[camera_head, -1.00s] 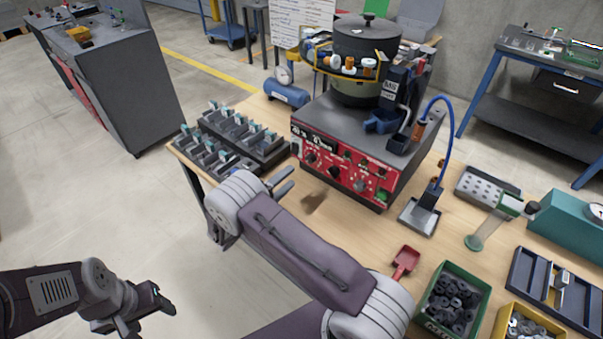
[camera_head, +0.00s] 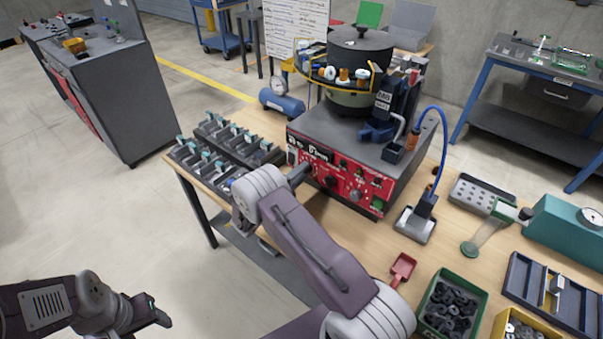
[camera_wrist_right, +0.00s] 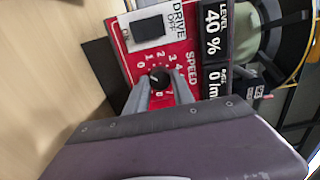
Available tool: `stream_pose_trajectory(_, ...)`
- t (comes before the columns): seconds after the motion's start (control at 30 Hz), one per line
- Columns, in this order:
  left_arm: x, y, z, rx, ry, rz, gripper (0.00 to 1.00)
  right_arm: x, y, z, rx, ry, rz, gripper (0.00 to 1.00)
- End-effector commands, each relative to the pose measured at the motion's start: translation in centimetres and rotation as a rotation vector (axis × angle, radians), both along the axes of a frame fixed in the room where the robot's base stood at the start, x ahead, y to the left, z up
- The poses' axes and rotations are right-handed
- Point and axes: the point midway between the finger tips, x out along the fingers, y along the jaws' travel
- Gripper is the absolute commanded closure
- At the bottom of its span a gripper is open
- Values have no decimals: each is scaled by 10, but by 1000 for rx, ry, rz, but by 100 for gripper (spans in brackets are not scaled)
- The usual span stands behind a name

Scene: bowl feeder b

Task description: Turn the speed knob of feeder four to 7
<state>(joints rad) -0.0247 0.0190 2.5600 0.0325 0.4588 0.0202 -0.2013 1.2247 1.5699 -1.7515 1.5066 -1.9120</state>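The bowl feeder (camera_head: 350,150) stands on the wooden bench with a red control panel (camera_head: 340,185) on its front. In the right wrist view, the black speed knob (camera_wrist_right: 159,77) sits on the red panel beside the word SPEED, within a ring of numbers. My right gripper (camera_wrist_right: 160,90) is open, with one finger on each side of the knob; I cannot tell whether they touch it. The knob's pointer is too small to read. In the head view the right gripper (camera_head: 300,172) is at the panel's left part, and its arm hides some of it. My left gripper (camera_head: 150,312) hangs low at the left, away from the bench.
A rack of small fixtures (camera_head: 222,150) stands left of the feeder, close to my right wrist. A black rocker switch (camera_wrist_right: 147,29) and displays are near the knob. A red scoop (camera_head: 402,268) and a green bin (camera_head: 450,305) lie right of my arm.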

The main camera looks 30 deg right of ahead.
Motion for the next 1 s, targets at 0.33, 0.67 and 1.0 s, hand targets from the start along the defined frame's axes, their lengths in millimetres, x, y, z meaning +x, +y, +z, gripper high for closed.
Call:
stream_pose_trajectory(0.33, 0, 0, -1, 0, 0, 0, 38, 0, 0, -1, 6, -13, 0, 100)
stream_pose_trajectory(0.67, 0, 0, -5, 0, 0, 0, 38, 0, 0, -1, 76, -178, -1, 100)
stream_pose_trajectory(1.0, 0, 0, -14, 0, 0, 0, 38, -1, 0, -2, 198, -471, -1, 100)
